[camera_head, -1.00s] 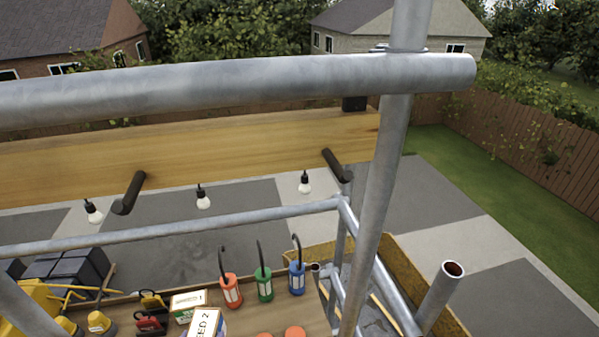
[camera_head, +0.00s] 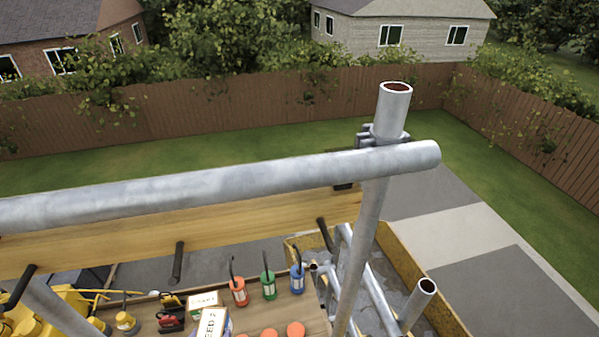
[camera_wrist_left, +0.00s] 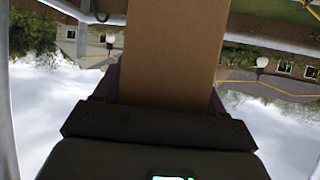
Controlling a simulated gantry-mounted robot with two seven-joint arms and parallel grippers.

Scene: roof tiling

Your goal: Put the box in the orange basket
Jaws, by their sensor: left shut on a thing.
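In the left wrist view a plain brown box (camera_wrist_left: 172,50) fills the middle, seen close up. My left gripper (camera_wrist_left: 162,98) is shut on it, with dark purple edges showing on either side. In the head view a white-topped box marked SEED 2 (camera_head: 212,322) is cut off by the bottom edge, with a purple edge beside it. I cannot tell whether it is the held box. A similar lettered box (camera_head: 204,300) lies just behind it. I cannot make out an orange basket. My right gripper is not in view.
A thick grey scaffold pipe (camera_head: 220,183) and a wooden beam (camera_head: 130,235) cross above the wooden shelf. Red (camera_head: 239,291), green (camera_head: 269,285) and blue (camera_head: 297,279) lanterns stand there. Orange round things (camera_head: 296,329) sit nearer. A yellow-walled skip (camera_head: 425,290) is at the right.

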